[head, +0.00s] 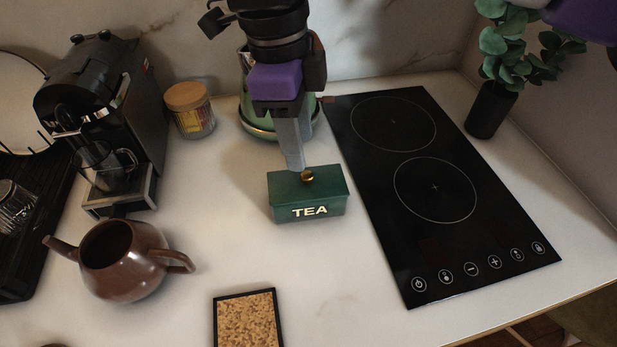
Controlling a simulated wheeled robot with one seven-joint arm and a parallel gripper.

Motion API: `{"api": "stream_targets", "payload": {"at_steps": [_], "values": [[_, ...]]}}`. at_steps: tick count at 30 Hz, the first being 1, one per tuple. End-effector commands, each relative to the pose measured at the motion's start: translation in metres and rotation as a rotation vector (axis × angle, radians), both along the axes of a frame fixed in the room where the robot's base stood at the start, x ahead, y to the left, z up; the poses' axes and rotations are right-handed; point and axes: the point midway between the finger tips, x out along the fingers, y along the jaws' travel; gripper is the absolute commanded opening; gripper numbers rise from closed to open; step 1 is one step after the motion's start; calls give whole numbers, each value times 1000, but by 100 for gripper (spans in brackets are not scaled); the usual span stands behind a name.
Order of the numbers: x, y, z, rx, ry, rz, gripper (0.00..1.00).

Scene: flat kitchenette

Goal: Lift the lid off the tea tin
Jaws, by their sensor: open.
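The tea tin (309,211) is a green box marked TEA, standing upright on the white counter in the head view. Its green lid (327,180) sits on top and carries a small round brass knob (307,175). My gripper (297,168) comes down from above, with its fingertips right at the back left of the knob. It is open. The near finger covers part of the view, so I cannot tell whether the fingers stand around the knob or touch it.
A black cooktop (440,200) lies close to the right of the tin. A green kettle (246,112) stands behind my gripper. A brown teapot (122,262) and coffee machine (105,110) are at left, a cork-lidded jar (190,112) behind. A cork board (248,322) lies in front.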

Motion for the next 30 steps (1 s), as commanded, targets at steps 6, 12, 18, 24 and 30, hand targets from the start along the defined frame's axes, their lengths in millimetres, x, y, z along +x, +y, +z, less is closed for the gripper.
{"api": "stream_targets", "payload": {"at_steps": [6, 12, 18, 24, 30], "values": [[-2, -2, -17, 2, 2, 2, 45], [-3, -9, -44, 3, 4, 1, 45], [-3, -11, -60, 4, 1, 2, 45], [-3, -10, -60, 4, 1, 2, 37], [-3, -10, -60, 4, 1, 2, 0]]}}
